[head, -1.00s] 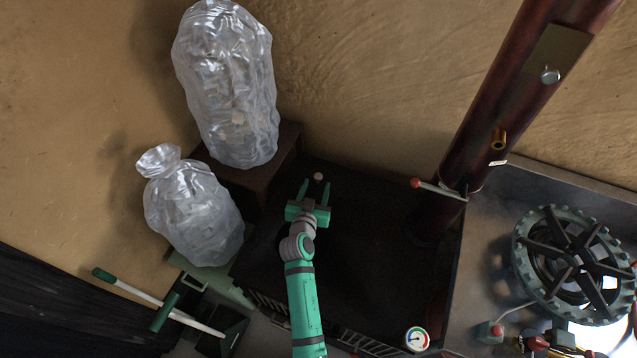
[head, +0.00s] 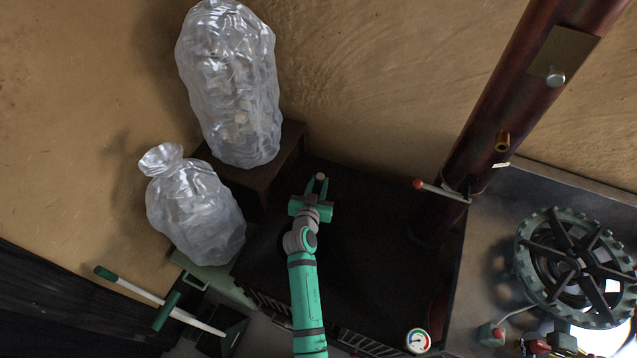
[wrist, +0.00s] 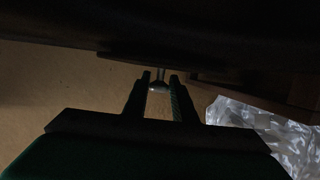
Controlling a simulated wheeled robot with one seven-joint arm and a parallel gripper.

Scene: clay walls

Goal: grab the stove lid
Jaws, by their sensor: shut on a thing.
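The stove is a dark, flat-topped box (head: 375,235) in the middle of the head view. A small pale round knob (head: 320,177) shows at its far left part; I take it as the lid's handle. The lid's outline is lost in the dark surface. My green gripper (head: 317,184) reaches over the stove, its fingers closed in on the knob. In the wrist view the knob (wrist: 159,86) sits between the two dark fingertips (wrist: 160,80), below a dark thin plate edge. The exact contact is too dark to see.
A dark red pipe (head: 490,115) with a red-tipped lever (head: 440,190) rises right of the stove. Two clear plastic bags (head: 232,90) (head: 195,212) stand close at left. The clay wall (head: 370,80) is behind.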

